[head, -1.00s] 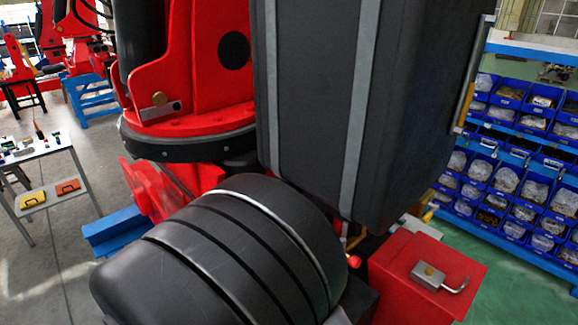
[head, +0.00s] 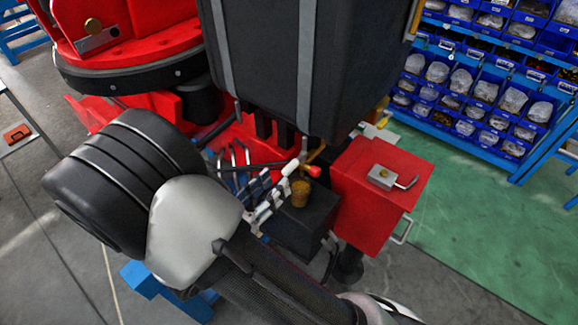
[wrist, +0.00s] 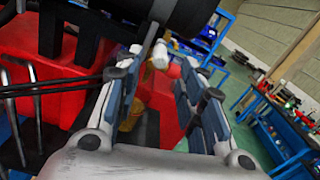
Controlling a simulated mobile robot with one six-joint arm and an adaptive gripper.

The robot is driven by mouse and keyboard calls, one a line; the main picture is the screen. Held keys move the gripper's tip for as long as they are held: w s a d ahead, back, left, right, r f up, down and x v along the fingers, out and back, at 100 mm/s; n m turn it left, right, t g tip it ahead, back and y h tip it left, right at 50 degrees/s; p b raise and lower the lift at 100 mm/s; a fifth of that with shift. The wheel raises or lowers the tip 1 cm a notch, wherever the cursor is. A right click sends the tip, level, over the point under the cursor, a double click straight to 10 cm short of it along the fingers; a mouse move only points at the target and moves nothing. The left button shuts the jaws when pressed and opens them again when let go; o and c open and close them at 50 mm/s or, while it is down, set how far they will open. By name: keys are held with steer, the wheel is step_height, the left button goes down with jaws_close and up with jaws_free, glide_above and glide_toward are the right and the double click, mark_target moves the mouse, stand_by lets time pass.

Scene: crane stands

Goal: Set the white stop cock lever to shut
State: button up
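The white stop cock lever (head: 291,168) is a short white handle beside a red-tipped one (head: 314,171), below the large dark tank at the crane. In the wrist view the white lever (wrist: 160,54) shows ahead, between my fingertips in the picture, with the red handle (wrist: 174,71) just behind it. My gripper (head: 273,190) is close to the lever, on its lower left in the head view. In the wrist view its two fingers (wrist: 163,62) are spread with nothing clamped between them. I cannot tell whether a fingertip touches the lever.
A brass-coloured cup-like part (head: 300,192) sits on a black block below the levers. A red box (head: 375,185) with a metal latch stands to the right. The dark tank (head: 345,70) hangs close above. Dark hoses or rods lie left of my gripper. Green floor is clear at right.

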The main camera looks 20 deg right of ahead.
mark_target(284, 175)
steer(key=x, duration=0.7)
steer(key=shift+p, duration=0.3)
steer(key=shift+s, duration=0.1)
steer(key=shift+c, duration=0.5)
jaws_close()
